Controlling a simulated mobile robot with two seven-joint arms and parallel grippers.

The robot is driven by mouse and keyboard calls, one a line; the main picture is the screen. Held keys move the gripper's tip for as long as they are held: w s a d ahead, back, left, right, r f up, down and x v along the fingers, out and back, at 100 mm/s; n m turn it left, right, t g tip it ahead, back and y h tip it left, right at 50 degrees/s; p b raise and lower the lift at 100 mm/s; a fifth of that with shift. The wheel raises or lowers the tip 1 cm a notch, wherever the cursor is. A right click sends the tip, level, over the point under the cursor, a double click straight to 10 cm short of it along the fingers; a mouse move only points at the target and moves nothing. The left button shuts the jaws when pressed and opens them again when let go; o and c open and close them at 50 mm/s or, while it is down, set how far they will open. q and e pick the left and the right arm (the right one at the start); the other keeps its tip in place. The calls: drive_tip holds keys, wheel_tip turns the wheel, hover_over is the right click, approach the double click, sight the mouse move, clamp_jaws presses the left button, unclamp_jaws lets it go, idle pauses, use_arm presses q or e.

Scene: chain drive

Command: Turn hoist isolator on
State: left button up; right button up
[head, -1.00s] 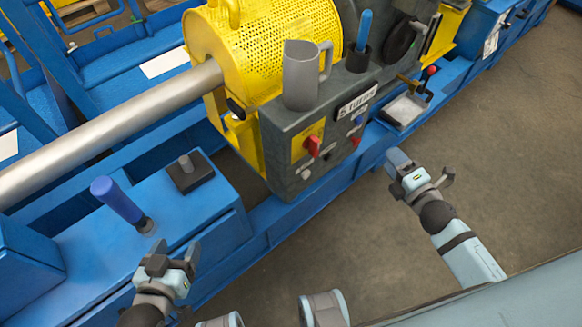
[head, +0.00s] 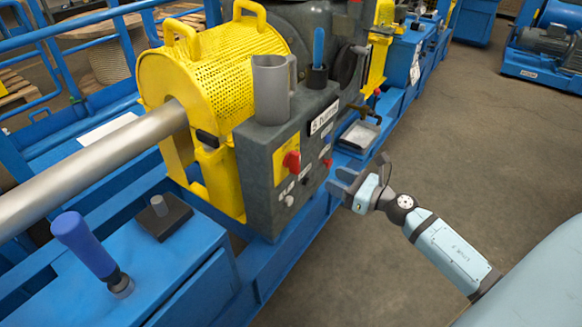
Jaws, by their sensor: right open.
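A red rotary switch (head: 291,161) on a yellow plate (head: 279,171) sits on the front of a dark grey control box (head: 256,206). It looks like the isolator, but its label is too small to read and I cannot tell its setting. A smaller red knob (head: 328,163) and a white button (head: 289,200) are on the same face. My right gripper (head: 359,174) is open and empty, to the right of the box and apart from the switch. My left gripper is out of view.
A grey jug (head: 271,90) and a cup with a blue-handled tool (head: 318,72) stand on the box. A metal tray (head: 358,138) is just beyond my right gripper. A blue-handled lever (head: 88,245) stands at the lower left.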

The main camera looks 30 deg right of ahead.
sight(300, 163)
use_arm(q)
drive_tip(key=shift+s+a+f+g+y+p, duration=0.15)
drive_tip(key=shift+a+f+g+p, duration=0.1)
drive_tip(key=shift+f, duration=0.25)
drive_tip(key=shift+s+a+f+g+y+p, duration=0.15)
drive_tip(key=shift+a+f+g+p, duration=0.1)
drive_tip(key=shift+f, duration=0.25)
use_arm(e)
drive_tip(key=x, duration=1.2)
drive_tip(key=shift+w+a, duration=0.15)
drive_tip(key=shift+w, duration=0.15)
drive_tip(key=shift+c, duration=0.4)
clamp_jaws()
